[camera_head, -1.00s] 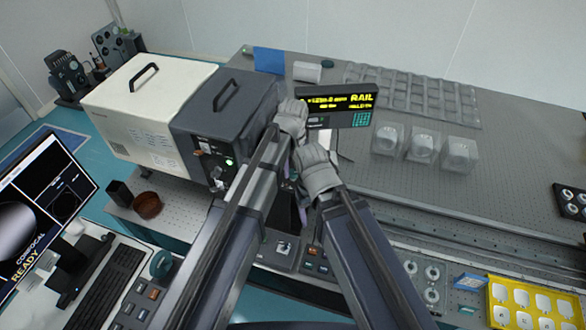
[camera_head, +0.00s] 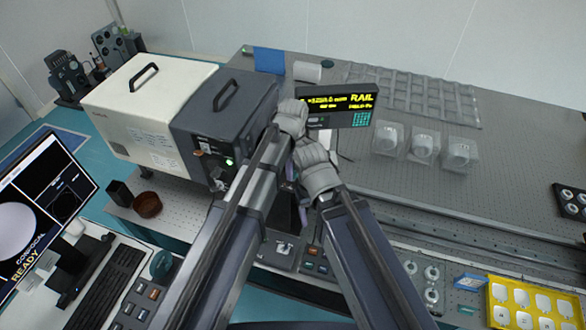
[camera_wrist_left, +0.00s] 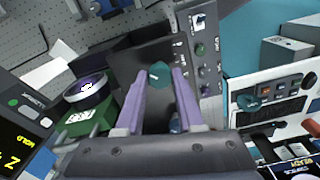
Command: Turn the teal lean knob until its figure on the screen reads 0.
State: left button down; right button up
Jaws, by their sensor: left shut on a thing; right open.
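The teal knob (camera_wrist_left: 159,73) sits on a dark panel (camera_wrist_left: 150,50) in the left wrist view. The purple fingers of my left gripper (camera_wrist_left: 158,85) are on both sides of it and shut on it. In the head view my left gripper (camera_head: 291,118) is beside the dark box, its fingertips hidden. My right gripper (camera_head: 317,170) is just below it, open, its fingertips mostly hidden. A black screen (camera_head: 340,105) with yellow text reading RAIL stands behind the grippers; its smaller figures are too blurred to read. A monitor (camera_head: 35,205) at the left shows a pale disc and CONFOCAL READY.
A dark box (camera_head: 225,110) and a white box (camera_head: 140,100) stand left of my grippers. Clear cases (camera_head: 422,145) stand on the perforated table at the right. A yellow tray (camera_head: 535,305) is at lower right. A round lens-like part (camera_wrist_left: 88,88) is near my left fingers.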

dwell(0.3)
pick_arm(q)
jog(key=c, duration=0.5)
grip_release()
notch_tip(320, 180, up, 8)
jog(key=p, duration=0.8)
jog(key=shift+f, duration=0.1)
jog(key=shift+s+a, duration=0.1)
